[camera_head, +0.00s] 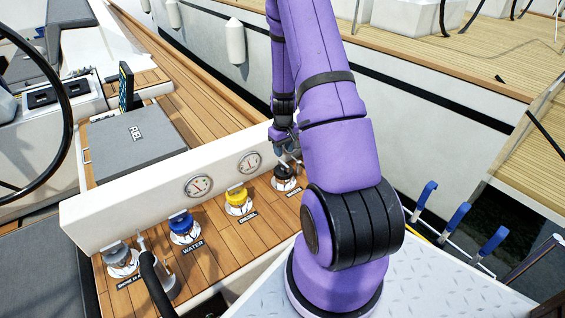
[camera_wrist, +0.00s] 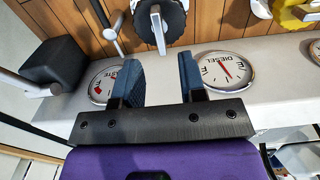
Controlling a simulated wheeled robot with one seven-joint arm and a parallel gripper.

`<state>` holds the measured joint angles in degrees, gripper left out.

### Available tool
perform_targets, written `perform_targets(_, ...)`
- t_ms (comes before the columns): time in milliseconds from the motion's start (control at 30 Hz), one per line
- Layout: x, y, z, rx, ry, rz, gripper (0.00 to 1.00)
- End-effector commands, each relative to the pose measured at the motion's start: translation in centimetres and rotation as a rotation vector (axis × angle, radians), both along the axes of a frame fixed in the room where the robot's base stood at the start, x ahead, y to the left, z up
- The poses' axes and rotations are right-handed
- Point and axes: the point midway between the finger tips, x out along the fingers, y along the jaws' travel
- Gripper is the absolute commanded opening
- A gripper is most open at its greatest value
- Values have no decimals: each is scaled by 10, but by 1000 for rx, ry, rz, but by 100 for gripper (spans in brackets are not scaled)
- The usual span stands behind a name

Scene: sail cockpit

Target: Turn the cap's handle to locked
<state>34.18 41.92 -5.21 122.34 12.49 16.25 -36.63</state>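Several deck caps stand in a row on the teak strip. The black cap (camera_head: 285,178) is at the far end by a label that seems to read WASTE. In the wrist view the black cap (camera_wrist: 172,16) has a silver handle (camera_wrist: 158,30) across it, pointing toward my gripper. My gripper (camera_wrist: 160,65) is open and empty; the handle's near end appears between the fingertips, with no visible contact. In the head view my gripper (camera_head: 285,140) is just above and behind the black cap, partly hidden by my arm. I cannot read any lock marks.
A yellow DIESEL cap (camera_head: 238,199), a blue WATER cap (camera_head: 182,225) and a grey cap (camera_head: 118,257) line the strip. A white ledge with gauges (camera_head: 198,186) runs behind them. A black-handled lever (camera_head: 155,275) stands near the grey cap.

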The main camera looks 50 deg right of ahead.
Motion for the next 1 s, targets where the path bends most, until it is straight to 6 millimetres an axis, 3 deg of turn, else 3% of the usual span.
perform_targets(200,-1,1,-36,2,1,-1,38)
perform_targets(400,0,0,-56,1,1,0,38)
perform_targets(800,0,0,-61,0,-1,-1,38)
perform_targets(1000,0,0,-61,0,-1,-1,0)
